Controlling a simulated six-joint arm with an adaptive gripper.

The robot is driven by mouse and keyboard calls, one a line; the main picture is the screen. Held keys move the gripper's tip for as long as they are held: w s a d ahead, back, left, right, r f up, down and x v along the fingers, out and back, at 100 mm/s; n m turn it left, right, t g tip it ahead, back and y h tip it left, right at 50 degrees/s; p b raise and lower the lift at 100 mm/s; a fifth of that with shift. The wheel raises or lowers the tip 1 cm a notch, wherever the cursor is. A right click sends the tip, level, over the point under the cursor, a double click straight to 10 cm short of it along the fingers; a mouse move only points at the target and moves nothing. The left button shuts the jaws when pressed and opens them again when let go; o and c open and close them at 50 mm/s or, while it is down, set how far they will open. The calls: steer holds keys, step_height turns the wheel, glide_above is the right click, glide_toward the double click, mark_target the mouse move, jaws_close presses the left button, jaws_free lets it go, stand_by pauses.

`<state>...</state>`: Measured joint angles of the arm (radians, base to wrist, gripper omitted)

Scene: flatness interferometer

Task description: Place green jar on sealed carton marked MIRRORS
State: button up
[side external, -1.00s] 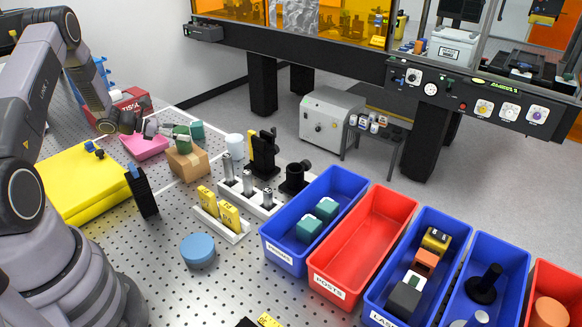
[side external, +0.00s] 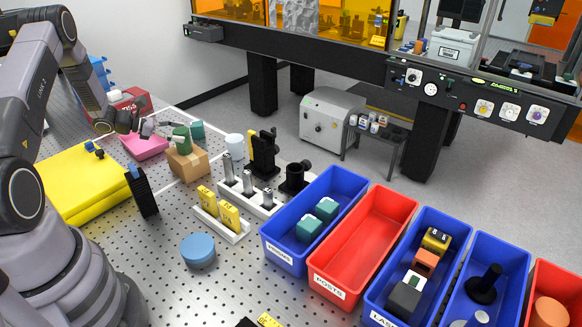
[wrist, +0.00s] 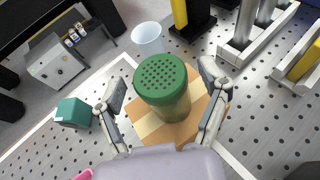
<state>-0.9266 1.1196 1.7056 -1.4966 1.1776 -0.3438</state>
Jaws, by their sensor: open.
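The green jar (side external: 181,141) stands upright on top of the brown carton (side external: 188,165) in the side view. In the wrist view, the jar's perforated green lid (wrist: 161,78) faces me, and the carton (wrist: 165,133) with its pale tape strip shows under and around the jar. No MIRRORS marking is readable on the carton faces I see. My gripper (wrist: 162,77) is open, with one finger on each side of the jar and visible gaps between fingers and jar. In the side view, my gripper (side external: 163,130) is beside the jar at its left, partly overlapping it.
A teal block (side external: 197,130) and a white cup (side external: 235,146) stand close behind and right of the carton. A pink tray (side external: 146,147) lies to its left. Post holders (side external: 248,187) stand to the right.

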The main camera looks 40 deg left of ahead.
mark_target(178, 131)
steer(key=v, duration=0.5)
steer(key=shift+s+a+r, duration=0.15)
steer(key=shift+s+a, duration=0.05)
steer(key=shift+s, duration=0.1)
steer(key=shift+s+r, duration=0.15)
steer(key=shift+r, duration=0.15)
steer(key=s+d+r+m+g, duration=0.2)
steer(key=d+r+m+g, duration=0.2)
steer(key=d+r+m, duration=0.55)
steer(key=s+d+r+m+g, duration=0.2)
steer(key=d+r+m+g, duration=0.3)
steer(key=d+r, duration=0.6)
steer(key=s+d+r+m+t+y, duration=0.1)
steer(key=s+d+r+m+y, duration=0.2)
steer(key=s+m, duration=0.4)
steer(key=s+d+r+m+t+y, duration=0.2)
steer(key=s+d+r+m+y, duration=0.1)
steer(key=s+m, duration=0.5)
steer(key=s+d+y, duration=0.1)
steer(key=s+d, duration=0.1)
steer(key=s, duration=0.1)
steer(key=shift+d, duration=0.35)
